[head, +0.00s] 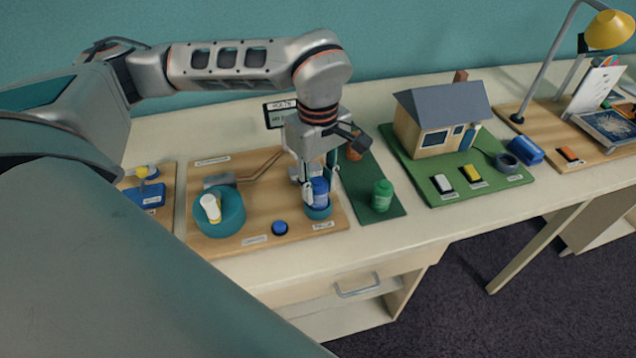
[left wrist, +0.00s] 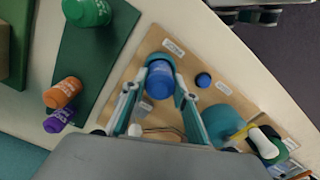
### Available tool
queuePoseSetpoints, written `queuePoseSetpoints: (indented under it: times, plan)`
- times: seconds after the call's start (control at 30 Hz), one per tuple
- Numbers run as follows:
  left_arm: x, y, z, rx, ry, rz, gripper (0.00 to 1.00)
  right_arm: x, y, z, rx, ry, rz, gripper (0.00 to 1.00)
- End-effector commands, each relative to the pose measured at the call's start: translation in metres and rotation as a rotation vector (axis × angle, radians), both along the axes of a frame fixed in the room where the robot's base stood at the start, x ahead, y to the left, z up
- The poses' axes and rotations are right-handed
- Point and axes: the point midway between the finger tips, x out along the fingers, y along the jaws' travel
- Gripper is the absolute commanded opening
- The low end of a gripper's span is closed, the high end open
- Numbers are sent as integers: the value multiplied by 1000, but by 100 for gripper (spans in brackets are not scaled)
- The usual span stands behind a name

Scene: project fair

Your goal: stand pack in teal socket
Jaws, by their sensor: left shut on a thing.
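A blue pack (head: 320,188), a small capped canister, is upright at the teal socket (head: 318,213) on the front right of the wooden board. I cannot tell whether its base is fully down in the socket. My left gripper (head: 319,184) comes from above and is shut on the pack, one finger on each side. In the left wrist view the blue pack (left wrist: 159,85) sits between the fingers, with the teal socket's rim (left wrist: 160,62) showing just beyond it.
A green pack (head: 382,197) and an orange pack (head: 355,150) stand on the dark green mat; a purple pack (left wrist: 59,121) is beside the orange one. A blue button (head: 280,228) and a round teal holder (head: 219,222) are left of the socket. A model house (head: 437,130) stands right.

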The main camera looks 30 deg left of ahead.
Motion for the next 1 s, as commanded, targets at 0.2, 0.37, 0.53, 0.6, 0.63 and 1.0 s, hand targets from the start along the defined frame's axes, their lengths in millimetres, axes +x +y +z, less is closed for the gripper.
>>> queuePoseSetpoints:
  times: [0.2,0.37,0.53,0.6,0.63,1.0]
  plan:
    - [0,0,1,0,-1,0,6,0,0,3,0,-1,-1,40]
    - [0,0,0,0,0,1,6,1,0,3,0,-1,-1,40]
    - [0,0,0,0,0,0,6,0,0,3,0,-1,-1,40]
    - [0,0,0,0,0,0,6,1,0,3,0,-2,-1,40]
    - [0,0,0,0,0,0,6,1,0,3,0,-2,-1,40]
    - [0,0,0,0,-1,1,6,2,0,7,1,-5,-1,40]
